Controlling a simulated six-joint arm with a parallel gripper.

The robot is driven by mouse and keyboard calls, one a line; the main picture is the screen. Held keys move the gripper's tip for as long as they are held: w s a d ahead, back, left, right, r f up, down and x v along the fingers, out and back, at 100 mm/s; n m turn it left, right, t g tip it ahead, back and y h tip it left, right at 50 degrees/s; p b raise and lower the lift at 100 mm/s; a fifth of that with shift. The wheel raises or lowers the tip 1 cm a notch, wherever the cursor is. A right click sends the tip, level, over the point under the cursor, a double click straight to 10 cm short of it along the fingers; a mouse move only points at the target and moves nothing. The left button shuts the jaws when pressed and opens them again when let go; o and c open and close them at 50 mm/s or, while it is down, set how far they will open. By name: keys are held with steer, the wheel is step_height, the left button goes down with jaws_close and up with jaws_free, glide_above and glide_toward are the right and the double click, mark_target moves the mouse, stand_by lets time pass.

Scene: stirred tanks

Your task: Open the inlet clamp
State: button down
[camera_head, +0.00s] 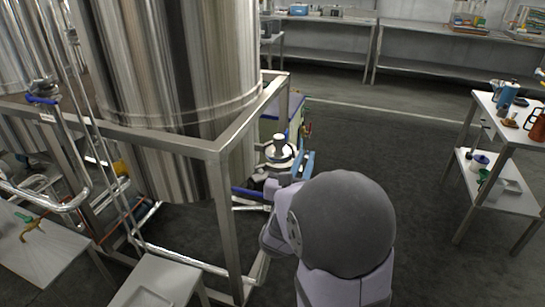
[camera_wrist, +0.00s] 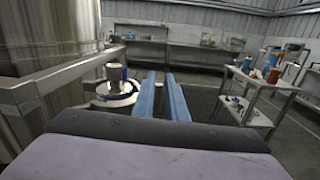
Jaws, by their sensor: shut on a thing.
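A steel fitting (camera_head: 280,150) with a pale round flange and an upright capped stub stands just right of the tank frame; it also shows in the wrist view (camera_wrist: 113,92), with a dark blue band round the stub. My gripper (camera_head: 307,160) is directly right of the fitting. In the wrist view its two blue fingers (camera_wrist: 162,85) are close together, just right of the flange. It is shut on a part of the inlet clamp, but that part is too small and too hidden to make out. I cannot tell how far the clamp is open.
The steel tank (camera_head: 180,70) and its square-tube frame (camera_head: 222,185) stand close on the left. A blue-handled valve (camera_head: 245,192) is low by the frame. The floor between is clear.

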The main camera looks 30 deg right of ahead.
steer(key=s+d+r+m+g+h+p, duration=0.1)
steer(key=d+r+m+g+h+p, duration=0.1)
steer(key=d+r+m+g+p, duration=0.5)
steer(key=s+d+r+m+g+h, duration=0.1)
steer(key=s+d+r+m+g, duration=0.3)
steer(key=r+m, duration=0.6)
steer(key=w+a+f+m+g+y+p, duration=0.2)
steer(key=w+a+f+m+y+p, duration=0.3)
steer(key=w+a+f+m+y, duration=0.4)
steer(key=w+a+m+t+y+p, duration=0.25)
steer(key=w+a+y, duration=0.45)
steer(key=a, duration=0.4)
step_height(320, 180, down, 10)
steer(key=p, duration=0.5)
steer(key=shift+t+h, duration=0.4)
steer(key=shift+t, duration=0.05)
